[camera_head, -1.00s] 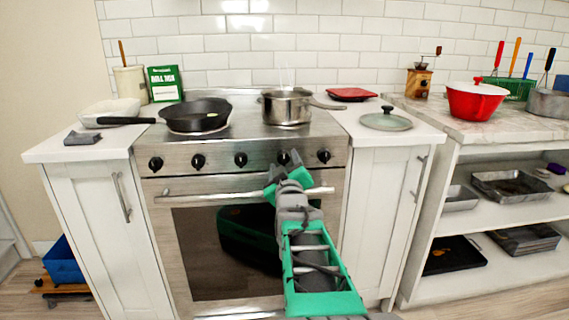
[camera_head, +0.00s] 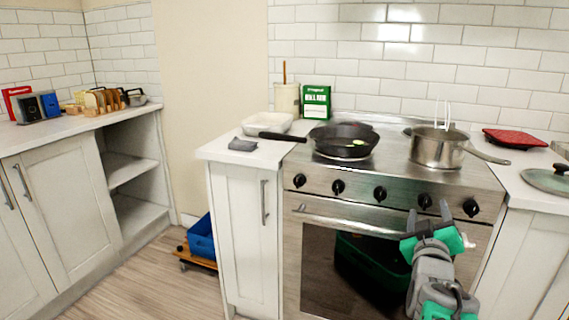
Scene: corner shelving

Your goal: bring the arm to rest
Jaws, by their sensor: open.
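My gripper (camera_head: 441,208) is in the lower right of the head view, in front of the oven. My arm comes up from the bottom edge, with grey and green parts. The gripper overlaps the oven handle (camera_head: 340,219) in the picture; I cannot tell whether they touch.
The stove (camera_head: 390,178) bears a black frying pan (camera_head: 343,138) and a steel pot (camera_head: 438,147). A white cabinet (camera_head: 245,240) stands to its left. A blue bin (camera_head: 202,238) sits on the floor beyond. The wooden floor (camera_head: 150,285) at lower left is clear.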

